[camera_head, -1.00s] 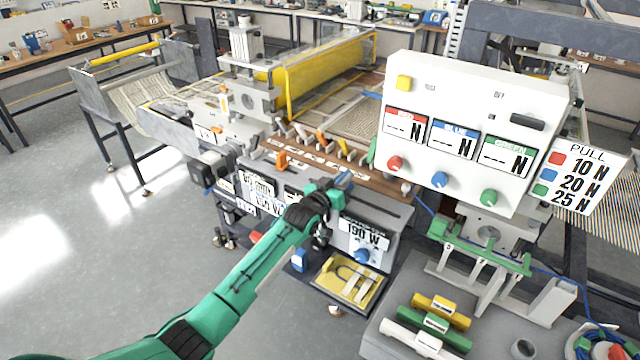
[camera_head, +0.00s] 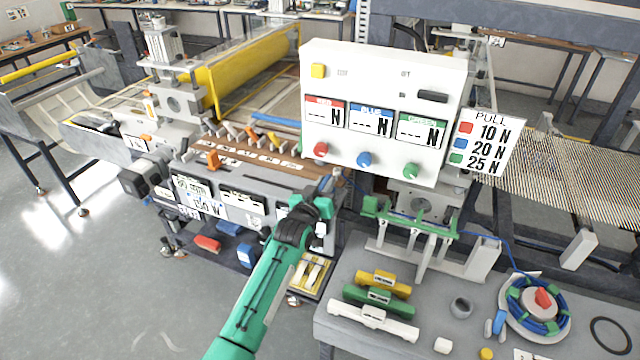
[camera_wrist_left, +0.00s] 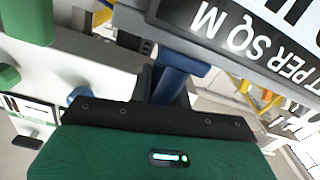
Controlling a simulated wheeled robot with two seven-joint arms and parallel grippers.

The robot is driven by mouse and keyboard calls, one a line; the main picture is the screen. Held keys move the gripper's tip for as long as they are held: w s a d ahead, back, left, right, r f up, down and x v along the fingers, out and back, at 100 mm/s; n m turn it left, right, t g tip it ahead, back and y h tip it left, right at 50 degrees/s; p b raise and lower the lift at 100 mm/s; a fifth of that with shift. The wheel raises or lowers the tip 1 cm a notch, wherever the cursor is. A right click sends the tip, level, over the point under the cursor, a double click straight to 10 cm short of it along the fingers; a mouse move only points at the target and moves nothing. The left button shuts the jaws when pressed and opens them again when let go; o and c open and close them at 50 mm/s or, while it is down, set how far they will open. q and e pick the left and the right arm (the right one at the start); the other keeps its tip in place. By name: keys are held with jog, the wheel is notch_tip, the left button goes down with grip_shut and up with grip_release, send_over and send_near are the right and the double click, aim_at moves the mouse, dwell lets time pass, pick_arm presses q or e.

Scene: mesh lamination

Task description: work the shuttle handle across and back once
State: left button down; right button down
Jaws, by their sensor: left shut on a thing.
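The shuttle handle appears to be the blue grip (camera_head: 327,184) at the right end of the machine's front; it also shows as a blue cylinder in the left wrist view (camera_wrist_left: 178,76). My left gripper (camera_head: 318,197) is shut on it, and the fingers hide much of it. The machine's front face carries black-and-white labels (camera_head: 243,203). An orange knob (camera_head: 213,159) stands farther left, apart from my gripper. My right gripper is not in view.
A white panel (camera_head: 385,75) with red, blue and green knobs stands just behind and right of my left gripper. A bench (camera_head: 420,262) at the lower right holds yellow, green and white bars (camera_head: 374,320). A yellow tray (camera_head: 312,274) lies below my forearm.

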pick_arm(q)
jog(key=shift+d, duration=0.2)
jog(key=c, duration=1.4)
grip_release()
jog(key=shift+s+d, duration=0.1)
jog(key=shift+o, duration=0.2)
jog(key=shift+d, duration=0.15)
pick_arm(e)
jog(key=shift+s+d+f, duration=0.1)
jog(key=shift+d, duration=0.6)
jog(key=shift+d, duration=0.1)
